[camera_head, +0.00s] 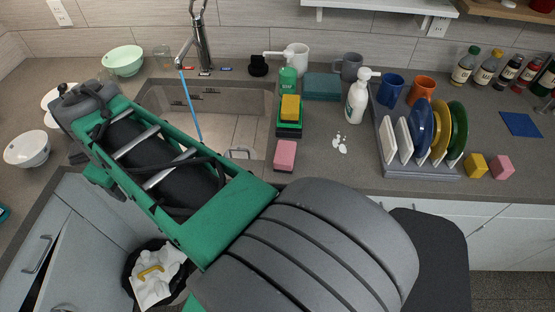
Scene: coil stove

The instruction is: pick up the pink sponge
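A pink sponge (284,154), a block with a darker lower layer, lies on the grey counter just right of the sink, near the front edge. Another small pink block (502,167) lies at the right, beside a yellow block. My green and grey arm crosses the front of the sink from lower right to upper left, with the pink sponge in clear view just beyond it. I cannot make out my gripper's fingers anywhere in this view.
Behind the pink sponge stand a green caddy (289,129) with a yellow sponge (290,107) and a white soap bottle (357,98). A dish rack (425,172) with plates stands to the right. The sink (250,100) is partly hidden by my arm. White bits (340,143) lie on the counter.

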